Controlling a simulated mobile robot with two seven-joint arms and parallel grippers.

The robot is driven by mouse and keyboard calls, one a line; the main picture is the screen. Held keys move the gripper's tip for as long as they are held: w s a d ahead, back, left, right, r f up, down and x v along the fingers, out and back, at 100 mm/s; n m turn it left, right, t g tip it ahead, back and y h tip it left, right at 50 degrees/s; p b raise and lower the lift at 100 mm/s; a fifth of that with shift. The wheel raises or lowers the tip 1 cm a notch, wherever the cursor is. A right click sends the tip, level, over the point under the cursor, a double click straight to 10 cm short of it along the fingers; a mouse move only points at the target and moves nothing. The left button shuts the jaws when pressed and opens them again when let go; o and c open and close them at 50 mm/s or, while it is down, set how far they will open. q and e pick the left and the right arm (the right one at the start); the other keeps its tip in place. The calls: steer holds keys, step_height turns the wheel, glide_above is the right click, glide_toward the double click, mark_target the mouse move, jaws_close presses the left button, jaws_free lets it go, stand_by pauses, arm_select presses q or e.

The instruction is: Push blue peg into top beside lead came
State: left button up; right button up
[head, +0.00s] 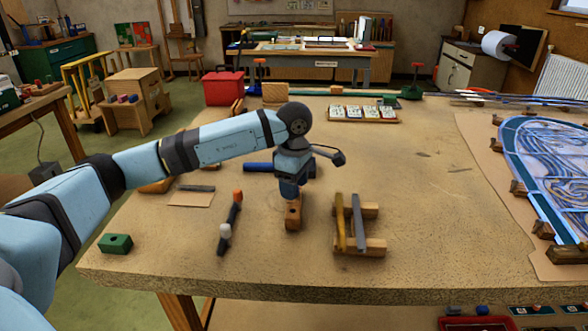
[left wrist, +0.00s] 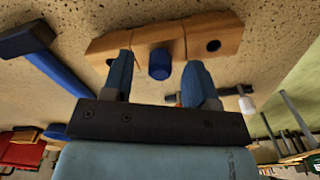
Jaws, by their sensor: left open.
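My left gripper (head: 292,192) points down over a wooden block (head: 293,216) near the front middle of the bench top (head: 430,215). In the left wrist view the gripper (left wrist: 165,75) has its two blue fingers apart. A blue peg (left wrist: 159,64) stands at the wooden block (left wrist: 110,43), between the fingers, with a visible gap on each side. A dark round hole (left wrist: 213,46) shows in the block. The peg is hidden in the head view. The leaded panel (head: 545,165) with its came lines lies at the right edge. My right gripper is not in view.
A hammer-like tool (head: 232,215) lies left of the block. Two wooden supports (head: 368,247) carrying a yellow strip and a grey strip stand to its right. A green block (head: 116,243) sits at the left front edge. The bench between the supports and panel is mostly clear.

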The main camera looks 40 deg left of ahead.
arm_select(q)
steer(key=shift+f, duration=0.5)
jaws_close()
steer(key=shift+r+p, duration=0.55)
steer(key=shift+r, duration=0.45)
stand_by(0.9)
steer(key=shift+r+p, duration=0.8)
steer(key=shift+r, duration=0.75)
